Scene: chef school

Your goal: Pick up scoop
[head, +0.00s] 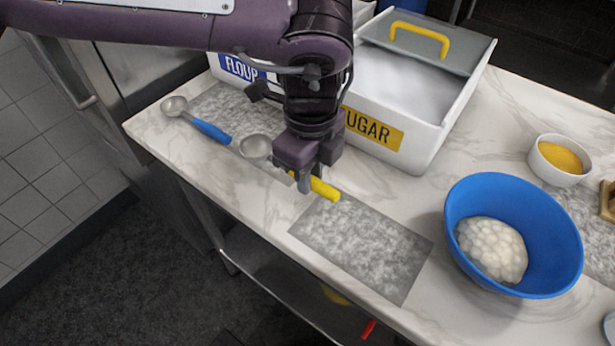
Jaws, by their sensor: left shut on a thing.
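A scoop with a yellow handle (325,189) and a round metal bowl (256,147) is at the counter's front part, near the sugar bin. My left gripper (304,184) points down over the handle and is shut on it. The fingers hide part of the handle, and I cannot tell whether the scoop touches the counter. A second scoop with a blue handle (211,131) lies on the counter to the left, apart from the gripper. My right gripper is not in view.
The sugar bin (432,143) stands behind my gripper, with the flour bin (238,68) to its left. A blue bowl (553,234) with white contents and a small bowl of yellow stuff (544,176) stand at right. A grey mat (362,248) lies bare in front.

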